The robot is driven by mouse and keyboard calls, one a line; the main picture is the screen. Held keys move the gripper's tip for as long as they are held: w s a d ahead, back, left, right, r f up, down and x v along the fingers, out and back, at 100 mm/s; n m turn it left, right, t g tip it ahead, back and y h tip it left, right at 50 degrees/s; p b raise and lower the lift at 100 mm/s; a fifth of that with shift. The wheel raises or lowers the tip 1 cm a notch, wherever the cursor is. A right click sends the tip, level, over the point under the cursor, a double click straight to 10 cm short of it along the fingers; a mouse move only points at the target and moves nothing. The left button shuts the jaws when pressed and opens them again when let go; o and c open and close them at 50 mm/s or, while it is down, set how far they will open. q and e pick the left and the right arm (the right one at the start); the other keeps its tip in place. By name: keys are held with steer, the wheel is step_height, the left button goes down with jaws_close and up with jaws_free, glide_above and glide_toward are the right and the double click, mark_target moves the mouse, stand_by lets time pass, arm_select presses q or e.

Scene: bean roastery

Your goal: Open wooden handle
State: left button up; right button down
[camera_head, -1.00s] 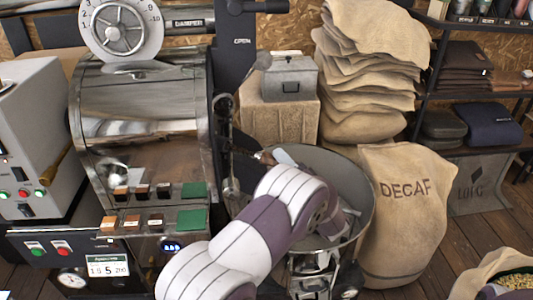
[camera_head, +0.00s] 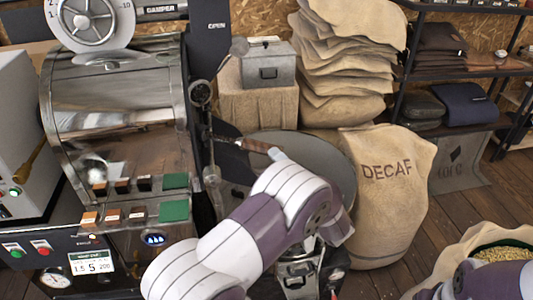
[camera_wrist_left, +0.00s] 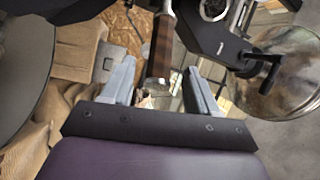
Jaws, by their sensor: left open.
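The wooden handle (camera_head: 256,146) is a short brown bar on the front of the metal roaster, above the round cooling pan. In the left wrist view the handle (camera_wrist_left: 162,52) has a metal end and points in between my fingers. My left gripper (camera_wrist_left: 160,72) is open, one finger on each side of the handle's end. No contact between fingers and handle shows. In the head view my left gripper (camera_head: 277,154) is mostly hidden by my own arm, with one grey fingertip beside the handle. My right gripper is out of view; only purple and white arm parts show at the lower right.
The roaster drum (camera_head: 118,90) stands at the left, with a dark lever post beside it. The round cooling pan (camera_head: 325,160) lies under my left arm. A DECAF sack (camera_head: 385,195), stacked sacks (camera_head: 345,60) and a grey box (camera_head: 268,64) stand behind and right.

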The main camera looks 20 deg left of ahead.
arm_select(q)
steer(key=v, duration=0.6)
